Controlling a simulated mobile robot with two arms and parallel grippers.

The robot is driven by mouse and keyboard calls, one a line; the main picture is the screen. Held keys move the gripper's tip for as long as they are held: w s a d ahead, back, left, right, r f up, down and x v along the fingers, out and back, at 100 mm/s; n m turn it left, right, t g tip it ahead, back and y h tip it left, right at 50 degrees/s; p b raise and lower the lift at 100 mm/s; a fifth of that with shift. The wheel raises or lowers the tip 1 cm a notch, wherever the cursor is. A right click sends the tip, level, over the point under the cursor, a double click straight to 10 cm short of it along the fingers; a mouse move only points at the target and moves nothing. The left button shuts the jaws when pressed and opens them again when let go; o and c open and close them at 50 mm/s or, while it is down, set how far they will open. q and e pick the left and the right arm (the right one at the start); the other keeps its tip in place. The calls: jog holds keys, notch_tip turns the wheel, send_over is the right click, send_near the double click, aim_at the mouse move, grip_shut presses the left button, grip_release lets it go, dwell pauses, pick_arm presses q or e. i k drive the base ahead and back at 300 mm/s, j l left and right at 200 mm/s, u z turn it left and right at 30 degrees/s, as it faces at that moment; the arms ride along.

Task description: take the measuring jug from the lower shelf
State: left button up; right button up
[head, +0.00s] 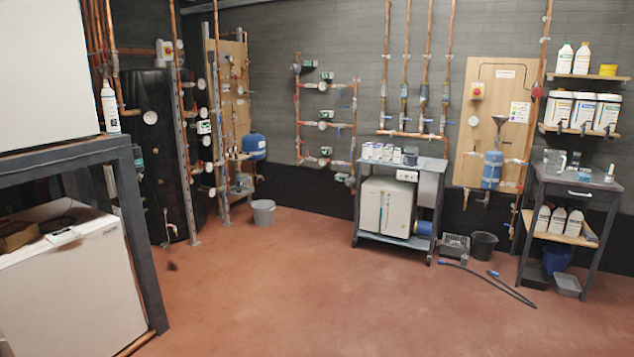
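A clear container (555,160) that looks like a jug stands on the top of the dark workbench (600,180) at the right; it is too small to be sure it is the measuring jug. The workbench's lower wooden shelf (562,237) holds white bottles (559,220) in a row, and no jug can be made out among them. Another clear vessel (242,182) shows far off by the pipe panel at the left. The lower wall shelf (577,132) above the workbench carries several white canisters (582,111). Neither of my grippers is in view.
A grey trolley (428,162) with a white unit stands against the back wall. A black bucket (483,245), a crate (455,246) and a dark hose (500,287) lie near the workbench. A dark frame (130,200) stands close at left. The red floor (310,290) is clear in the middle.

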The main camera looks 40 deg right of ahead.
aim_at(246, 177)
jog(key=z, duration=0.95)
jog(key=i+z, duration=0.35)
jog(key=i, duration=5.3)
